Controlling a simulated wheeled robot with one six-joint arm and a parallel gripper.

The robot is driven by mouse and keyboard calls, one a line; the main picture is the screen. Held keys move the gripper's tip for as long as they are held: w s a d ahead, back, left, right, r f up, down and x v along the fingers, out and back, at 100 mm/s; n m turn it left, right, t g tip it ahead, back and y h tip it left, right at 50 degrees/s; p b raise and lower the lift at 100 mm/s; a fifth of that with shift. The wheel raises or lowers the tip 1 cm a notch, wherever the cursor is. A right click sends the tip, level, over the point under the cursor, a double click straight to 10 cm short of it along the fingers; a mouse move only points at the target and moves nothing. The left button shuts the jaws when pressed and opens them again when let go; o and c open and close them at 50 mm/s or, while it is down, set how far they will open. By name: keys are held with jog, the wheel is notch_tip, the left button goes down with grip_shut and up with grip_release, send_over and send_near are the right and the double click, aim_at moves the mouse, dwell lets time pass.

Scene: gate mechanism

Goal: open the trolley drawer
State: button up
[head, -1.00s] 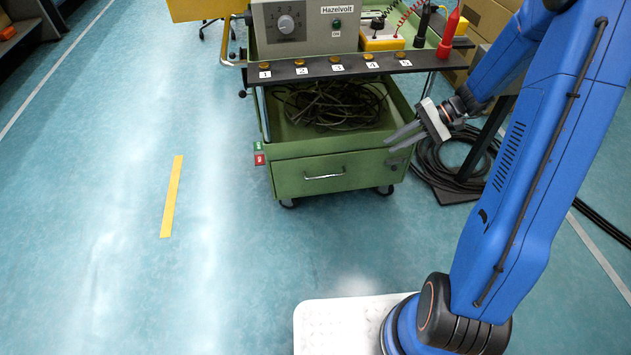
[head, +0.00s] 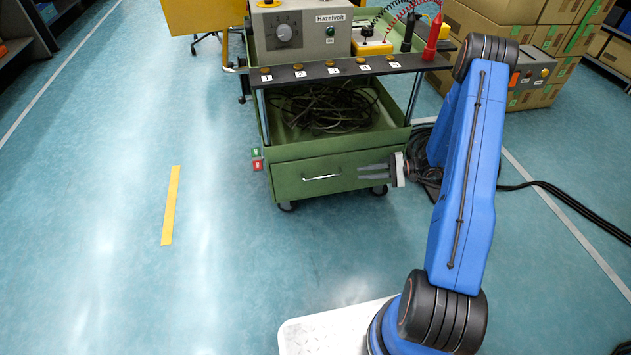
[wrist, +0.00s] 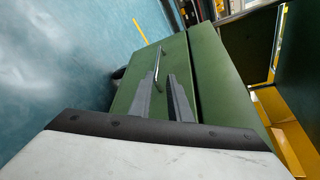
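The green trolley (head: 265,120) stands ahead in the head view. Its drawer (head: 300,187) is at the bottom front and looks shut, with a thin metal bar handle (head: 322,177) on its face. The handle also shows in the wrist view (wrist: 158,64), beyond my fingertips. My gripper (head: 360,171) is to the right of the handle in the head view, pointing left along the drawer front. In the wrist view my gripper (wrist: 164,85) has its two fingers apart with nothing between them. It is not touching the handle, as far as I can tell.
Cables (head: 325,108) lie in the trolley's tray above the drawer. A black shelf (head: 290,73) with numbered knobs crosses above it. Boxes (head: 490,20) and black cables (head: 570,198) are at the right. The floor before the drawer is clear.

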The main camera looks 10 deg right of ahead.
aim_at(322, 177)
jog(key=x, duration=1.2)
jog(key=f+x, duration=0.1)
jog(key=x, duration=0.4)
jog(key=shift+w+a, duration=0.25)
grip_shut()
